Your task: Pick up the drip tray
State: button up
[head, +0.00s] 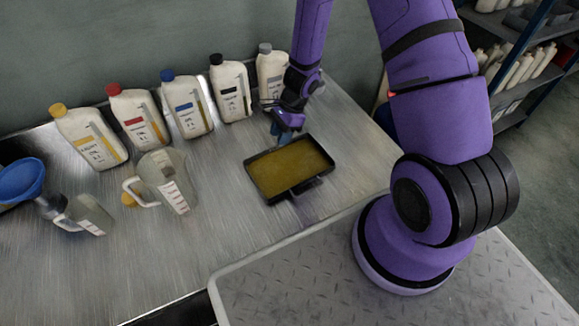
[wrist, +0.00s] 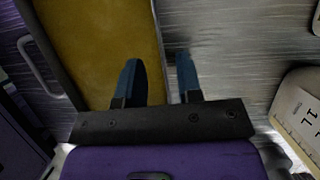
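The drip tray (head: 304,187) is a black, shallow rectangular tray with a handle at its front, lying on the metal bench. Yellow-brown oil (head: 289,166) covers its floor. My gripper (head: 286,137) is at the tray's back edge. In the wrist view the two blue fingers of my gripper (wrist: 160,78) stand apart. One finger is over the oil side and the other is outside the tray, with the dark tray rim (wrist: 157,35) between them. A gap shows on both sides of the rim. Whether the fingertips reach below the rim I cannot tell.
Several white oil bottles (head: 187,105) stand along the wall; the grey-capped one (head: 271,72) is close to my gripper. A clear jug (head: 171,181), a smaller jug (head: 88,214) and a blue funnel (head: 21,180) are on the left. The bench right of the tray is clear.

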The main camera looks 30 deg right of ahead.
jog(key=shift+x, duration=1.95)
jog(key=shift+d, duration=0.1)
grip_shut()
